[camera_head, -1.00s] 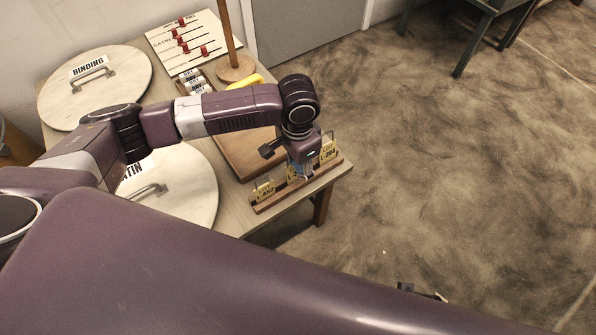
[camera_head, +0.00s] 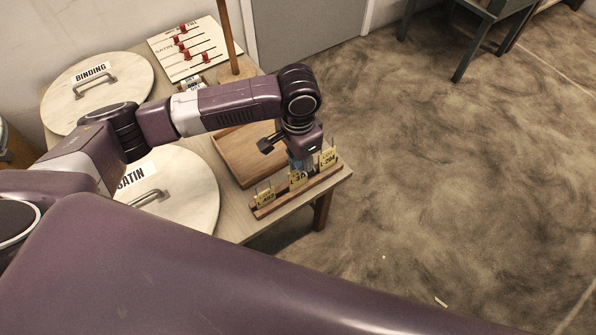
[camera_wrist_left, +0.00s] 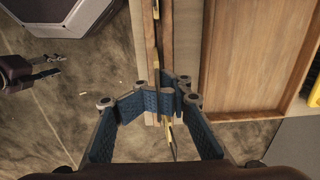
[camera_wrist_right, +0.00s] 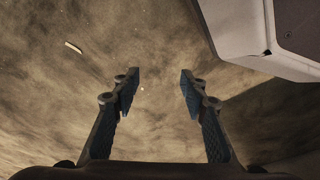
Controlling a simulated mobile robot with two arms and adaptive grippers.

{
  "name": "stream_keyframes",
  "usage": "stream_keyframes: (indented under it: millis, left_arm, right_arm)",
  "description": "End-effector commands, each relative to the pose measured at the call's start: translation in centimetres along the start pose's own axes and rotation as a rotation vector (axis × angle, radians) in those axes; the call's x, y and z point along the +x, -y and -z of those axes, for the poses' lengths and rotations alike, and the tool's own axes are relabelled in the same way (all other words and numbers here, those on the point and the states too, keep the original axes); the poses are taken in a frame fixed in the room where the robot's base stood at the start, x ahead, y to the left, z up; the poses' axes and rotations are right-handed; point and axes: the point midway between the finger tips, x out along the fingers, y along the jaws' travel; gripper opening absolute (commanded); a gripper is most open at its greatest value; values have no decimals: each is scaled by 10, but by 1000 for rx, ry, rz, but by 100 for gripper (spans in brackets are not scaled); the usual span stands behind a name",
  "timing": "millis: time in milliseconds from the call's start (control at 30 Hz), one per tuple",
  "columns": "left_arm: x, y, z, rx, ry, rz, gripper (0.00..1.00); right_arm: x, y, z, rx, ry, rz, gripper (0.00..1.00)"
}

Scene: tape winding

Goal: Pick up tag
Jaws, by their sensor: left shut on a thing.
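Three yellow tags with dark lettering stand in a row on a narrow wooden rack at the table's near right corner: a left tag (camera_head: 265,199), a middle tag (camera_head: 297,179) and a right tag (camera_head: 328,159). My left gripper (camera_head: 300,164) is low over the rack, at the middle tag. In the left wrist view its fingers (camera_wrist_left: 174,91) are closed together on a thin tag seen edge-on; whether the tag is clear of the rack cannot be told. My right gripper (camera_wrist_right: 158,92) is open and empty above the floor, outside the head view.
The rack (camera_head: 330,175) runs along the table edge beside a shallow wooden tray (camera_head: 236,168). Round lids marked BINDING (camera_head: 135,85) and SATIN (camera_head: 190,195) lie to the left. A board with red sliders (camera_head: 205,60) and an upright post (camera_head: 226,35) are behind. Open floor lies right.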

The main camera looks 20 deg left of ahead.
Motion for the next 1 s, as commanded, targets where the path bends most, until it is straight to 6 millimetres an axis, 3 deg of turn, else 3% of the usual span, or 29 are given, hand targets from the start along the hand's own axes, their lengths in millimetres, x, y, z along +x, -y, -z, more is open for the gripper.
stream_keyframes:
  millis: [100,300,733,767,1000]
  left_arm:
    - [-22,1,1,0,-3,1,0]
    - [-48,0,0,-1,-1,0,0]
    - [-57,0,0,-1,0,0,0]
    - [-57,0,0,-1,0,0,11]
    - [-57,0,0,-1,0,0,37]
  right_arm:
    - [9,1,-13,-2,12,1,40]
    - [22,2,-31,-5,23,3,40]
    - [28,2,-38,-6,26,3,40]
    - [28,2,-38,-6,26,3,40]
    - [28,2,-38,-6,26,3,40]
